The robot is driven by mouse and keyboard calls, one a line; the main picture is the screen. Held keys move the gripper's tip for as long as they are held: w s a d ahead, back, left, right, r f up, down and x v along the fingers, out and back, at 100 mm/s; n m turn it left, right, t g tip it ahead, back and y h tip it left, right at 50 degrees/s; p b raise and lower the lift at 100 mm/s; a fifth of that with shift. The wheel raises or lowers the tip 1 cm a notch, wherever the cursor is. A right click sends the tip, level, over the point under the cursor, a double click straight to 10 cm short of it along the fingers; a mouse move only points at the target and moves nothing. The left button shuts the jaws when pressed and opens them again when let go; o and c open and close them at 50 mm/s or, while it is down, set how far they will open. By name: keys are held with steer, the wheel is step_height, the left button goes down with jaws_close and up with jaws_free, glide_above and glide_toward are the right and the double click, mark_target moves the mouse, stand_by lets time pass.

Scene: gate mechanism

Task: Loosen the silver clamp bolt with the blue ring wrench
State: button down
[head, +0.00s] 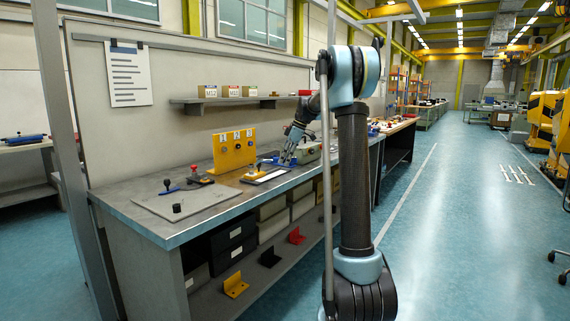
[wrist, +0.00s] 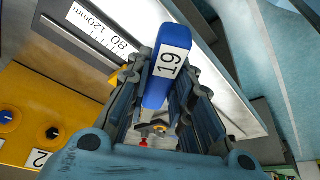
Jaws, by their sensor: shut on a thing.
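The blue ring wrench (wrist: 166,62), with a white label reading 19, stands between the two dark fingers of my gripper (wrist: 160,85) in the wrist view. My gripper is shut on it. In the head view my gripper (head: 287,158) is low over the bench, to the right of the yellow panel, and the wrench is too small there to make out clearly. A small metal and yellow part shows between the fingers in the wrist view, partly hidden. I cannot tell whether it is the silver clamp bolt, which I cannot pick out for sure in either view.
The yellow numbered panel (head: 234,150) stands on the grey workbench (head: 130,217). A grey plate (head: 185,203) with a black knob (head: 177,208) lies nearer the front. A shelf (head: 215,101) with small boxes is on the back wall.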

steer(key=shift+r, duration=2.25)
